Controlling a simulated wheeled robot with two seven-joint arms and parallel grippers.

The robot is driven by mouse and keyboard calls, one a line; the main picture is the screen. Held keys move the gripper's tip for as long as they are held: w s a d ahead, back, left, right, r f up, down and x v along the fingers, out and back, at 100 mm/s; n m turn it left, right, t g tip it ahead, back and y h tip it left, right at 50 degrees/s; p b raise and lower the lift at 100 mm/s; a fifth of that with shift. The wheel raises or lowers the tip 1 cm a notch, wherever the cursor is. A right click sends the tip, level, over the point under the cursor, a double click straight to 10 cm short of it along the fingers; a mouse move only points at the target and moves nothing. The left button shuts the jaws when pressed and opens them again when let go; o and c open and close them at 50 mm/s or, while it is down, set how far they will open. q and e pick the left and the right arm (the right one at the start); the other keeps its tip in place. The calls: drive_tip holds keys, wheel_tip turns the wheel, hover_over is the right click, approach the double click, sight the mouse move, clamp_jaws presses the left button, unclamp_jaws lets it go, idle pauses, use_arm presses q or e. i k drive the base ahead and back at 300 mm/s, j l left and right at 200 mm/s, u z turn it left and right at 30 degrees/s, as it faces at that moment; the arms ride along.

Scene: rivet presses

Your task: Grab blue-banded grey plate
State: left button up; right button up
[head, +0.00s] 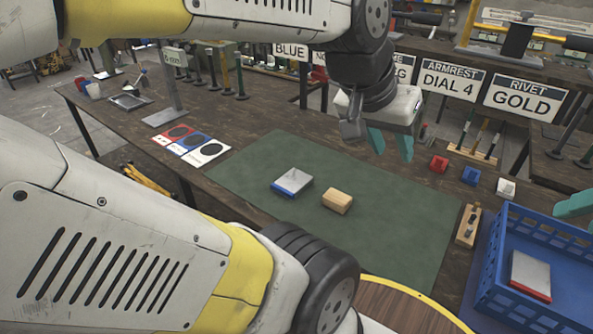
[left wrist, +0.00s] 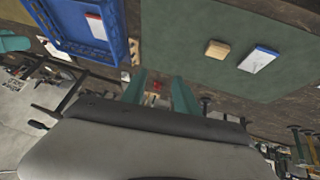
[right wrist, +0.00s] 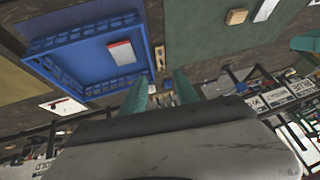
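The blue-banded grey plate (head: 295,180) lies flat on the green mat (head: 250,158), its blue band along the near-left edge. It also shows in the left wrist view (left wrist: 259,61), and partly at the top of the right wrist view (right wrist: 265,10). My left gripper (head: 390,142) hangs above the mat's far right part, up and to the right of the plate, apart from it. Its teal fingers are spread and empty, also in the left wrist view (left wrist: 158,92). My right gripper (right wrist: 160,92) is open and empty; only teal finger parts show at the head view's right edge.
A wooden block (head: 337,200) lies just right of the plate. A blue crate (head: 500,262) at the right holds a red-banded grey plate (head: 531,272). Red, blue and white blocks stand behind the mat's right side. Coloured cards (head: 190,144) lie left of the mat.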

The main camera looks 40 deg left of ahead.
sight(290, 184)
drive_tip(key=u, duration=1.4)
drive_tip(key=i+j, duration=0.4)
drive_tip(key=j, duration=0.15)
drive_tip(key=k+u, duration=0.05)
